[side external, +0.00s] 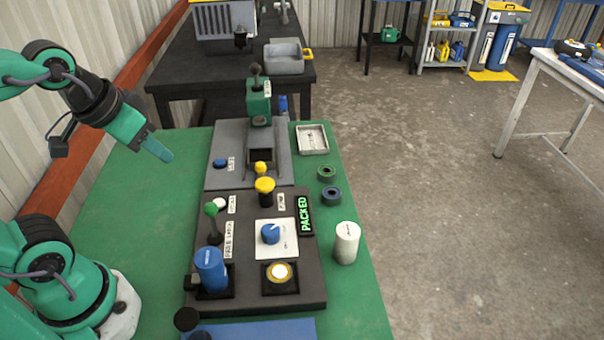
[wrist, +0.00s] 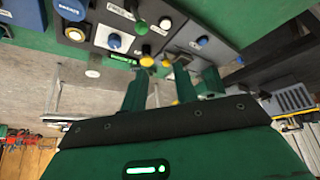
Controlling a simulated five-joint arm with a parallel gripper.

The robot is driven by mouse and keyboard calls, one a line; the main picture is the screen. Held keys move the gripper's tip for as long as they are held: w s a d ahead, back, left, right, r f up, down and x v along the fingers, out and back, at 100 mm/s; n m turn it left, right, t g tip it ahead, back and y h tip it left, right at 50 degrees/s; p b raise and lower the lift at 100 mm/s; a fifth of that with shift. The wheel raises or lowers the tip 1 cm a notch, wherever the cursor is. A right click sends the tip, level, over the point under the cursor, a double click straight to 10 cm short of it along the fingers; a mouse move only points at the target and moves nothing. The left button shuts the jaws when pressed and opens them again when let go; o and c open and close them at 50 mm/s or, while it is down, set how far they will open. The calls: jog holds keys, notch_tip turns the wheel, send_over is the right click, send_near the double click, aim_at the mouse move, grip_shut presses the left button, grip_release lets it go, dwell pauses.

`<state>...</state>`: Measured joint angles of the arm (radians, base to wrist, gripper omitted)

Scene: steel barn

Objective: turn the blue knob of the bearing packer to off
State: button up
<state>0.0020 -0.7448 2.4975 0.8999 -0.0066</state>
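The bearing packer is a dark panel (side external: 315,275) on the green table. Its blue knob (side external: 270,233) sits on a white plate (side external: 288,248) near the panel's middle. The knob also shows in the wrist view (wrist: 114,41); its exact setting is too small to read. A display (side external: 305,215) beside it reads PACKED in green. My gripper (side external: 160,150) is in the air up and left of the panel, well away from the knob. In the wrist view its two green fingers (wrist: 160,92) stand apart with nothing between them.
Around the knob stand a yellow-topped knob (side external: 265,186), a green-balled lever (side external: 212,225), a blue cylinder (side external: 211,268) and a yellow-ringed round part (side external: 279,272). A white cylinder (side external: 347,242) stands right of the panel. A green press (side external: 260,100) stands behind. The table's left side is clear.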

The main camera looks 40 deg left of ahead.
jog(key=o, duration=0.5)
jog(key=shift+w+d, duration=0.25)
jog(key=shift+w, duration=0.15)
jog(key=shift+o, duration=0.2)
jog(key=n+g, duration=0.5)
jog(key=n, duration=0.2)
send_over(270, 229)
jog(key=f, duration=1.2)
jog(key=shift+s+a, duration=0.1)
jog(key=shift+a, duration=0.15)
jog(key=shift+d+f+g, duration=0.3)
jog(key=shift+f, duration=0.15)
jog(key=shift+f, duration=3.85)
jog(key=shift+c, duration=0.3)
jog(key=c, duration=0.9)
